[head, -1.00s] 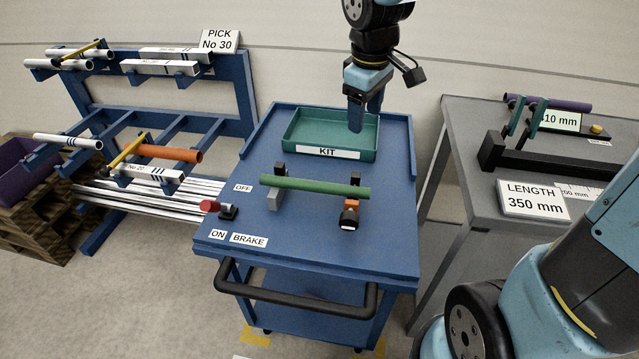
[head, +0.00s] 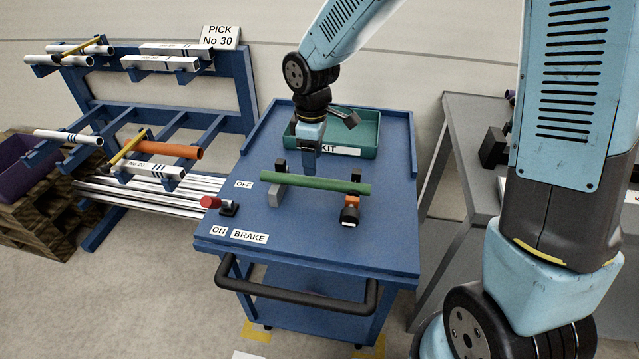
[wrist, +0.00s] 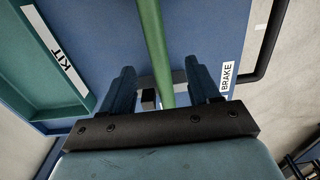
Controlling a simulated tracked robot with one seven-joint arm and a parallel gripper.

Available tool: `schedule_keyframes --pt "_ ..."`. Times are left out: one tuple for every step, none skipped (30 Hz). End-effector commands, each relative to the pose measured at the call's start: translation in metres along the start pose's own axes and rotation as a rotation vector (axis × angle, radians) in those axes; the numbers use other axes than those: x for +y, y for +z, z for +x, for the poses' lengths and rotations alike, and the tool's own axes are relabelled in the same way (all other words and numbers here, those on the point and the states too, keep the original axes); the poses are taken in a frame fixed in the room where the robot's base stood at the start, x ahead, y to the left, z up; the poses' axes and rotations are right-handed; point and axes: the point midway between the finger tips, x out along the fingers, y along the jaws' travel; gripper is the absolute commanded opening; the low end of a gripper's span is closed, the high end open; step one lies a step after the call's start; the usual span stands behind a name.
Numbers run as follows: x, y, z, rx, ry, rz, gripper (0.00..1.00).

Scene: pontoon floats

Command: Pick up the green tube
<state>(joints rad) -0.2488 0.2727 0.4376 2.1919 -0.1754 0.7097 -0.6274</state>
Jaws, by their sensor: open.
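The green tube (head: 330,186) lies level across two supports on the blue cart (head: 310,245). My gripper (head: 309,172) points down over the tube, left of its middle, in the head view. In the wrist view my gripper (wrist: 160,70) is open, with one finger to each side of the green tube (wrist: 152,40) and visible room on both sides. I cannot tell how far the fingertips reach down beside it. The jaws hold nothing. The tube's far end runs out of the wrist view.
The green KIT tray (head: 365,135) sits at the cart's back. A red brake knob (head: 210,202) is left of the tube. A rack with tubes (head: 245,95) stands left. A grey table (head: 460,125) is at right, partly hidden by my arm.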

Motion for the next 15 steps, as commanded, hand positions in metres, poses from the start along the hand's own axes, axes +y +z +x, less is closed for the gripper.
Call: schedule_keyframes --pt "-0.001 0.000 0.007 -0.002 -0.003 -0.001 0.61" --pt "0.000 0.000 0.011 -0.002 -0.002 -0.001 0.61" --pt "0.000 0.000 0.014 -0.001 -0.001 -0.001 0.61" --pt "0.000 0.000 0.016 -0.001 0.000 -0.001 0.61" --pt "0.000 0.000 0.018 -0.001 0.000 -0.001 0.61" --pt "0.000 0.000 0.020 -0.001 0.000 0.000 0.61" --pt "0.000 0.000 0.021 0.000 0.000 0.000 0.61" --pt "0.000 0.000 0.022 0.000 0.000 0.000 0.61" --pt "0.001 0.001 0.024 0.000 0.000 0.001 0.61" --pt "0.001 0.001 0.027 -0.001 -0.001 0.001 0.61" --pt "0.001 0.001 0.030 -0.001 -0.001 0.001 0.61" --pt "0.001 0.002 0.034 -0.002 -0.002 0.001 0.61" --pt "0.001 0.002 0.039 -0.002 -0.002 0.001 0.61" --pt "0.002 0.003 0.043 -0.002 -0.002 0.001 0.61" --pt "0.002 0.003 0.049 -0.003 -0.003 0.001 0.61"
